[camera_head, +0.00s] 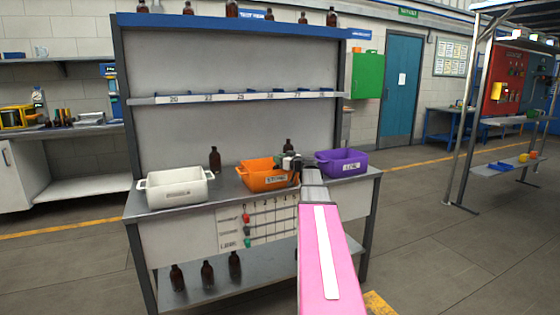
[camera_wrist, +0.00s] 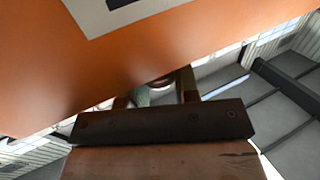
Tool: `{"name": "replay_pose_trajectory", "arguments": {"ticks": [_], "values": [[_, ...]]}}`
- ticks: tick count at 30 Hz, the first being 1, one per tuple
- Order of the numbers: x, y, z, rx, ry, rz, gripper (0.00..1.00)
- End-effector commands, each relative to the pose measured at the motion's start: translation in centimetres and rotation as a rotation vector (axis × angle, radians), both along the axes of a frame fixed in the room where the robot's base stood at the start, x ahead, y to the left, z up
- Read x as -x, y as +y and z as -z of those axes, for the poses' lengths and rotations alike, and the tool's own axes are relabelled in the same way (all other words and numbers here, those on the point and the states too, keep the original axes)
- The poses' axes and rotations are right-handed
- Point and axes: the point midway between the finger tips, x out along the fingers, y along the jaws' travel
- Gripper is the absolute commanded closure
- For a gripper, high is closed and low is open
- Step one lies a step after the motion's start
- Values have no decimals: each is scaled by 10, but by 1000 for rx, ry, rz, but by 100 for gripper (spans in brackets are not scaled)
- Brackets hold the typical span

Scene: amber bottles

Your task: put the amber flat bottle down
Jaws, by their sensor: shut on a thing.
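My gripper (camera_head: 291,165) is at the end of my pink arm, at the right end of the orange bin (camera_head: 256,181) on the workbench. It is shut on the amber flat bottle, which is mostly hidden. A dark bottle top (camera_head: 289,145) shows just above the gripper in the head view; I cannot tell whether it is the held bottle or one behind. In the wrist view the orange bin's wall (camera_wrist: 100,75) fills the upper left, very close to my gripper (camera_wrist: 155,95). A small rounded part shows between the fingers.
A white bin (camera_head: 176,196) stands left and a purple bin (camera_head: 343,172) right on the workbench (camera_head: 225,192). A brown bottle (camera_head: 215,160) stands behind, between the white and orange bins. Several bottles stand on the lower shelf and the top shelf. A narrow shelf (camera_head: 240,97) crosses above the bins.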

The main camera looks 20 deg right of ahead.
Motion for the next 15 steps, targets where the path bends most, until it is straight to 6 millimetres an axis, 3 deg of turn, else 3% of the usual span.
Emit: {"name": "replay_pose_trajectory", "arguments": {"ticks": [10,11,12,15], "values": [[0,0,3,0,0,0,100],[0,0,3,0,0,0,62],[0,0,3,0,0,0,49],[0,0,3,0,0,0,46]]}}
